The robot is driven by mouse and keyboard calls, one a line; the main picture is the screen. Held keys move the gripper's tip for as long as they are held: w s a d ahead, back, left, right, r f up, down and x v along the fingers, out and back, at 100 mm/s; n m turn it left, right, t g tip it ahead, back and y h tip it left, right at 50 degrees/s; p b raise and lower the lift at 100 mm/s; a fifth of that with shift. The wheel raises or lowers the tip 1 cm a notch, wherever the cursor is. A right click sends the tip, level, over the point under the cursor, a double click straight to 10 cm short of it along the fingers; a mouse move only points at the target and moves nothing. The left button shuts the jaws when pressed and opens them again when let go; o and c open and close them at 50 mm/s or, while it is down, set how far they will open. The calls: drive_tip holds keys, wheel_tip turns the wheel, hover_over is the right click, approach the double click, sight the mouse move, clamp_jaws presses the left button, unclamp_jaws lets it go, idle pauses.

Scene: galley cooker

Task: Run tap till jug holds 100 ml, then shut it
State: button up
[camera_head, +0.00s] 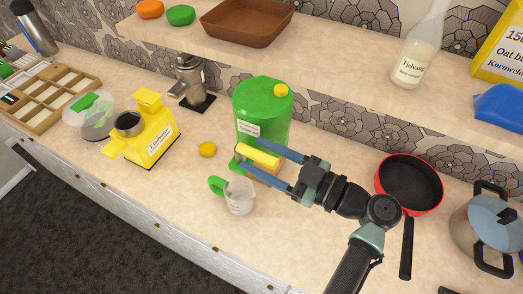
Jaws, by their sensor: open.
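A green drinks canister (264,110) with a yellow cap stands upright on the counter, a white label on its front. A yellow block (262,157) shows at its foot, between my gripper's fingers. A small green part near the left fingertips may be the tap; its setting cannot be told. The clear measuring jug (240,197) with a green handle stands upright on the counter just below it. Its water level cannot be read. My gripper (243,154) is open, its blue fingers reaching left on either side of the yellow block. Contact cannot be told.
A red pan (409,183) and a steel pot (483,222) stand at the right. A shelf (335,62) runs above. Counter in front of the jug is clear.

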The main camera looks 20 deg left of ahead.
drive_tip(key=shift+a, duration=0.1)
clamp_jaws()
idle(1.4)
